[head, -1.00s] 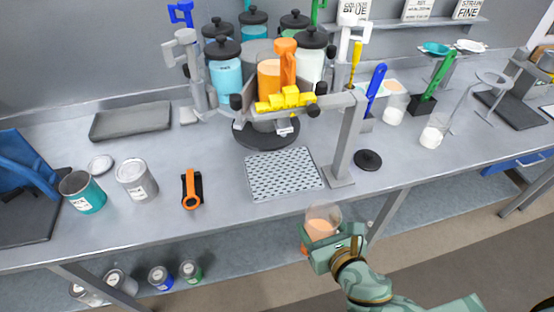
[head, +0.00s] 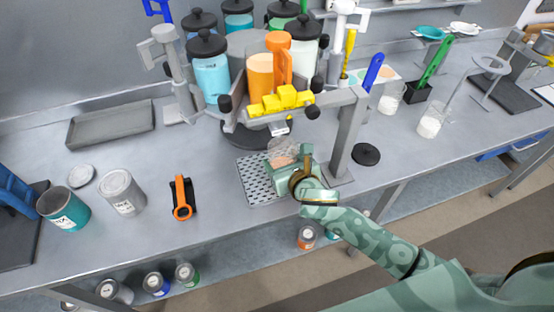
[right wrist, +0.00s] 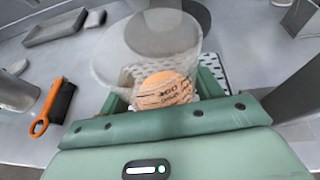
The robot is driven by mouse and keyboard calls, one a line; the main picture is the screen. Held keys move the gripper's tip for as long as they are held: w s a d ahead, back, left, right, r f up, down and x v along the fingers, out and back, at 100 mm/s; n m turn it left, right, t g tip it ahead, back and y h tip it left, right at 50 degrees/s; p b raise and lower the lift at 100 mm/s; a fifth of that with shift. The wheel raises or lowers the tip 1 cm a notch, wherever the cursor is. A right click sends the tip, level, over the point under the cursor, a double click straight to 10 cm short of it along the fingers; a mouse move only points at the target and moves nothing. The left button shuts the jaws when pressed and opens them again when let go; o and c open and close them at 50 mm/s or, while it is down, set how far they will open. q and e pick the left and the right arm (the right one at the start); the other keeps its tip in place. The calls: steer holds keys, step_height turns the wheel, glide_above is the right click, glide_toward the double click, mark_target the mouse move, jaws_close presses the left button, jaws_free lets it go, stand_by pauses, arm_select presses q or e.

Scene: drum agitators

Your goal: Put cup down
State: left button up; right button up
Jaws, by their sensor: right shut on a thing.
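A clear cup (head: 284,150) with orange contents is in my right gripper (head: 290,165) in the head view. The gripper is shut on it, over the perforated grey drip tray (head: 255,187) below the dispenser. The cup also shows in the right wrist view (right wrist: 140,50), between the green fingers (right wrist: 165,95), with the orange contents inside it. I cannot tell whether its base touches the tray. The gripper hides part of the cup and of the tray. My left gripper is not in view.
The dispenser's grey post (head: 345,130) stands right of the gripper, with a black lid (head: 366,154) beyond it. Bench is clear between tool and tray.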

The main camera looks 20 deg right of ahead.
mark_target(277, 152)
steer(key=w, duration=0.3)
steer(key=shift+w+a, duration=0.2)
steer(key=shift+w+f, duration=0.1)
steer(key=shift+w, duration=0.05)
steer(key=shift+f+b, duration=0.9)
steer(key=shift+f, duration=0.75)
steer(key=shift+f, duration=0.1)
steer(key=o, duration=1.1)
steer(key=shift+s+r, duration=0.25)
steer(key=shift+s, duration=0.05)
steer(key=p+v, duration=0.2)
steer(key=v, duration=0.9)
steer(key=shift+s+p, duration=0.3)
steer(key=shift+p, duration=0.1)
